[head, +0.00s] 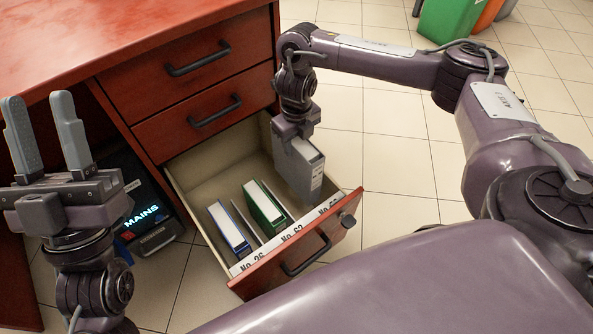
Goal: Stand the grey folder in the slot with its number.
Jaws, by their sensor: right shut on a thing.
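The grey folder (302,172) is upright at the right end of the open bottom drawer (205,165). My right gripper (295,130) points down and is shut on its top edge. The folder's lower end is at the drawer's front right, behind the label strip; I cannot tell whether it touches the bottom. Labels on the drawer front (313,262) read "No 26" (252,266) and "No 62" (292,234); a third label (328,205) at the right is only partly readable. My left gripper (41,98) is open and empty, raised at the left.
A blue-edged folder (229,228) and a green folder (264,203) stand in the drawer, with a thin divider between them. Two shut drawers are above, under the red desk top (120,30). A dark device marked "MAINS" (140,215) stands left of the drawer. Bins (450,18) stand far back.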

